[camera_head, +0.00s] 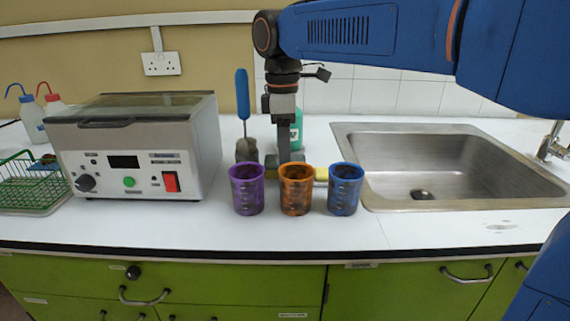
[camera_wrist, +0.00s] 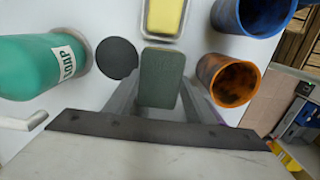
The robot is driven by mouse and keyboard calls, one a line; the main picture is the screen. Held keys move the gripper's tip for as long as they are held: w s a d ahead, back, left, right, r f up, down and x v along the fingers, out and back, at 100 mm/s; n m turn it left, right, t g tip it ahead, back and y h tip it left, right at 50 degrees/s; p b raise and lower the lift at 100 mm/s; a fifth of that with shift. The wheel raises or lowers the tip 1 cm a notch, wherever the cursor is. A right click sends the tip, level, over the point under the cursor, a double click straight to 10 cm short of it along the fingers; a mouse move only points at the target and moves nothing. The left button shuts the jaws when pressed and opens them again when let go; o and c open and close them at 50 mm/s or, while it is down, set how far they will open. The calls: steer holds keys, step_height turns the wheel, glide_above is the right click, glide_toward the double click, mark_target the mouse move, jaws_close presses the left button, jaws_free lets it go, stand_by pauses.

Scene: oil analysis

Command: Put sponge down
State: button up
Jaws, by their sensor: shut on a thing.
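My gripper (camera_wrist: 160,97) is shut on a dark green block, which looks like the sponge (camera_wrist: 161,75), held between its two fingers in the wrist view. In the head view my gripper (camera_head: 286,158) points down behind the purple and orange cups, low over the white counter. The cups partly hide its tips and the sponge there. I cannot tell whether the sponge touches the counter. A yellow block (camera_wrist: 165,15) lies in a pale dish (camera_wrist: 147,30) just beyond the sponge. It also shows behind the cups in the head view (camera_head: 321,174).
Purple (camera_head: 246,190), orange (camera_head: 296,190) and blue (camera_head: 344,190) cups stand in front. A blue-handled brush (camera_head: 242,95) and green soap bottle (camera_wrist: 35,68) stand close by. A grey instrument (camera_head: 135,150) is at left, a steel sink (camera_head: 440,165) at right. The front counter strip is clear.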

steer(key=shift+f, duration=1.2)
steer(key=o, duration=1.1)
steer(key=shift+f, duration=0.1)
step_height(320, 180, up, 12)
steer(key=shift+a, duration=0.15)
